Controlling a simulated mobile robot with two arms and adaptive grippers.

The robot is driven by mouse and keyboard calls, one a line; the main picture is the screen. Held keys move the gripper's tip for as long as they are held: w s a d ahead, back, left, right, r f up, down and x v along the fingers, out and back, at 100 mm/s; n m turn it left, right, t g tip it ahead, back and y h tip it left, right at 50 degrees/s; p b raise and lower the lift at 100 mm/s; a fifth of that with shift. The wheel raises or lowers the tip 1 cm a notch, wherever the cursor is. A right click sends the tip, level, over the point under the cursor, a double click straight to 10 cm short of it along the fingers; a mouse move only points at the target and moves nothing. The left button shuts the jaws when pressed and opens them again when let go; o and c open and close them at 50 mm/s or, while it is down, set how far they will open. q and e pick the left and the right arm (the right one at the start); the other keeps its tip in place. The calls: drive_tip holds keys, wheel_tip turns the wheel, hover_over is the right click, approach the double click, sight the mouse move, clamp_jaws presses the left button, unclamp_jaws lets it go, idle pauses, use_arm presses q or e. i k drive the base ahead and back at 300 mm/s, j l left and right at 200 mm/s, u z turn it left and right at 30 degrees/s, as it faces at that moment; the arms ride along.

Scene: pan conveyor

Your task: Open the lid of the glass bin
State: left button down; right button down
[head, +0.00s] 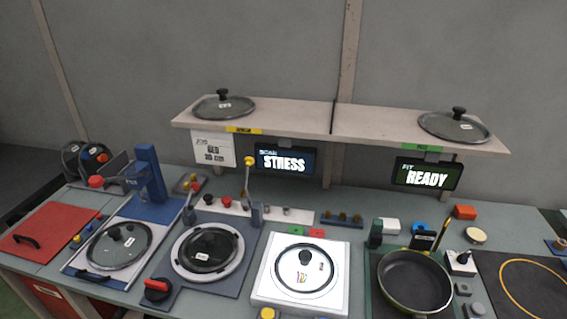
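A flat red lid or panel (52,228) with a black handle (26,241) lies closed and flush on the left end of the bench. A red front with a white label (47,290) shows below it at the bench's front edge. The label is too small to read, so I cannot tell for sure that this is the glass bin. Neither of my grippers is in view.
Glass pan lids lie on a blue-and-white fixture (75,262), a round clamp (172,279) and a white lightbox (263,292). A black pan (414,308) sits at right. Two lids (237,113) (482,131) rest on the shelf (300,122). Screens read "STRESS" and "READY".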

sight(40, 239)
drive_tip(key=u, duration=1.45)
drive_tip(key=i+j+u, duration=0.2)
drive_tip(key=i+l, duration=0.05)
drive_tip(key=i, duration=0.05)
